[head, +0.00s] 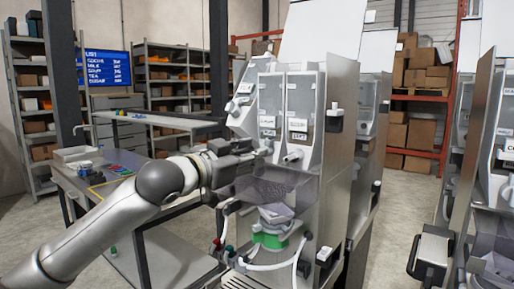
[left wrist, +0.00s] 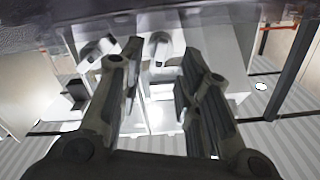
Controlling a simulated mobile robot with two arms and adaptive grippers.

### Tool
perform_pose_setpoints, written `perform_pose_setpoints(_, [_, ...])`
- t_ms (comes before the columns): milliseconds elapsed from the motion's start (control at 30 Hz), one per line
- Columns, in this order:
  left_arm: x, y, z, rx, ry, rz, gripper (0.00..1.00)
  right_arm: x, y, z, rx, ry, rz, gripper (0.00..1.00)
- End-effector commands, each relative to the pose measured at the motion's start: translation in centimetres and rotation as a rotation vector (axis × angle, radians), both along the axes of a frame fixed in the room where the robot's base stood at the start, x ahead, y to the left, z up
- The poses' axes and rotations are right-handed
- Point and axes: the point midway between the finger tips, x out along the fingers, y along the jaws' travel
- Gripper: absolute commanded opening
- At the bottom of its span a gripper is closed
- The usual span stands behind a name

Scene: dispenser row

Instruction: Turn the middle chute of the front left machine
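The front left machine (head: 340,150) is a tall metal dispenser with clear-fronted chutes side by side. The middle chute (head: 269,105) stands between a left chute (head: 243,90) with a pale spout and a right chute (head: 301,100). My left gripper (head: 266,150) is just in front of the machine, at the lower end of the middle chute, and partly hides it. In the left wrist view its two fingers (left wrist: 164,52) are spread apart. A pale knob-like part (left wrist: 159,42) shows beyond the gap; contact cannot be made out. My right gripper is not in view.
Below the gripper are a smoky clear tray (head: 262,188), a green-based part (head: 268,240) and white hoses. A metal table (head: 100,190) with a basin stands left. Another machine (head: 490,190) stands right across an aisle. Shelves line the back.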

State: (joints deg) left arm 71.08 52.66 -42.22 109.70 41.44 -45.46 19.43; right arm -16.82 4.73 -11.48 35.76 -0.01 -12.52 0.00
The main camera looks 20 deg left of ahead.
Motion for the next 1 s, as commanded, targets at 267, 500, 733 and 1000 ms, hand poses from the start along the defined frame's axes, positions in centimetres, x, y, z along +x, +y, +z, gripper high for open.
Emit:
perform_pose_setpoints(267, [2.4, -0.9, 0.0, -0.001, 0.001, 0.000, 0.32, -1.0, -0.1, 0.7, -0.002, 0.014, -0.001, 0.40])
perform_pose_setpoints(500, [2.6, -0.9, -0.1, 0.000, 0.001, 0.000, 0.32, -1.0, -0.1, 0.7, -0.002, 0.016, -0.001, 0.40])
perform_pose_setpoints(733, [2.5, -0.9, -0.1, 0.000, 0.001, 0.000, 0.08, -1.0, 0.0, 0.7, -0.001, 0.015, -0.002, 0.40])
perform_pose_setpoints(1000, [2.5, -0.9, -0.1, 0.002, 0.001, -0.001, 0.00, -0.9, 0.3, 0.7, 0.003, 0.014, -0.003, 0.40])
